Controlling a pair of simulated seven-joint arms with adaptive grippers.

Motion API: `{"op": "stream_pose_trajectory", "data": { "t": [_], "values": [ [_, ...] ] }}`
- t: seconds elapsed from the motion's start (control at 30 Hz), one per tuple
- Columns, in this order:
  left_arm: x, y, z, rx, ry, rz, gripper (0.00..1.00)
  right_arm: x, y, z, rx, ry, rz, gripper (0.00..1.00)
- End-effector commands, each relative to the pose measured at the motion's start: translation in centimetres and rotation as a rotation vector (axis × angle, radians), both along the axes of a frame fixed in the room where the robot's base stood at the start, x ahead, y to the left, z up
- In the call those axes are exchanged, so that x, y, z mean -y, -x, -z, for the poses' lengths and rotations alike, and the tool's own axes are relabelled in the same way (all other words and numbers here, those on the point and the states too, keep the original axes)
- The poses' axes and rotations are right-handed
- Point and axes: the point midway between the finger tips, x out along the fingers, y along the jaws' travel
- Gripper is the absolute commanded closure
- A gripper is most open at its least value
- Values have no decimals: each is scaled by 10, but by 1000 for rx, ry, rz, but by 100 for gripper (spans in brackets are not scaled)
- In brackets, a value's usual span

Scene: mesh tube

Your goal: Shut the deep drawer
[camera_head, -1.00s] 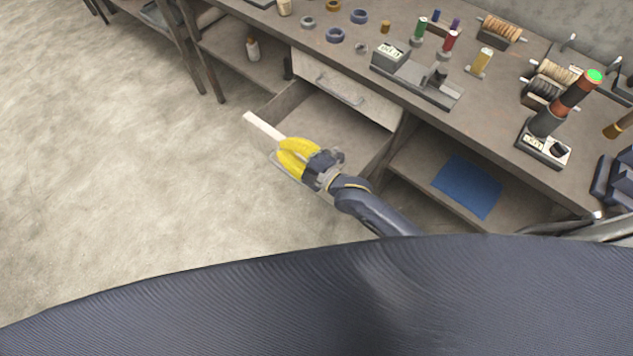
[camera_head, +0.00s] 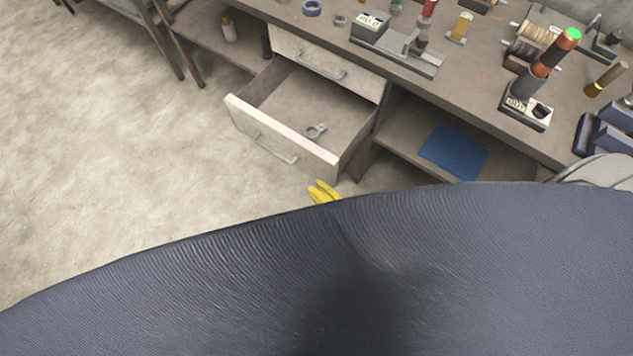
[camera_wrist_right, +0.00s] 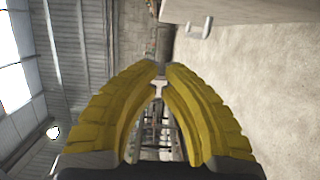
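The deep drawer (camera_head: 280,138) is pulled out of the bench below a shut upper drawer. Its pale front has a metal bar handle (camera_head: 275,149), and a small grey looped item (camera_head: 316,131) lies inside. My right gripper (camera_head: 322,188) is just in front of the drawer's near right corner, apart from it; only its yellow fingers show past my dark body. In the right wrist view the fingertips (camera_wrist_right: 162,69) come nearly together with nothing between them. A pale front with a handle (camera_wrist_right: 200,28) shows at that view's upper right. My left gripper is out of view.
The shut upper drawer (camera_head: 326,64) sits under the bench top (camera_head: 470,85), which holds spools and small tools. A blue sheet (camera_head: 454,151) lies on the lower shelf to the right. The floor (camera_head: 130,150) left of the drawer is clear.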

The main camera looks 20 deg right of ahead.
Motion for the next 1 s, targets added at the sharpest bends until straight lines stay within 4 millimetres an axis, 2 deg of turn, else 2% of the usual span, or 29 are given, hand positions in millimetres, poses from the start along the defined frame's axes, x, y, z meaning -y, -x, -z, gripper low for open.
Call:
{"op": "stream_pose_trajectory", "data": {
  "t": [0.2,0.47,0.53,0.7,1.0],
  "values": [
    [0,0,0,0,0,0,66,-18,-37,-1,1,-2,0,100],
    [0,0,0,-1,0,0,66,-37,-75,-1,0,-2,0,100],
    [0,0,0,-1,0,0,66,-25,-80,0,0,1,-1,100],
    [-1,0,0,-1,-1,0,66,-13,-90,0,-2,0,-1,100],
    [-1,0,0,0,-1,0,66,-5,-97,0,-2,-2,0,100]
  ]
}}
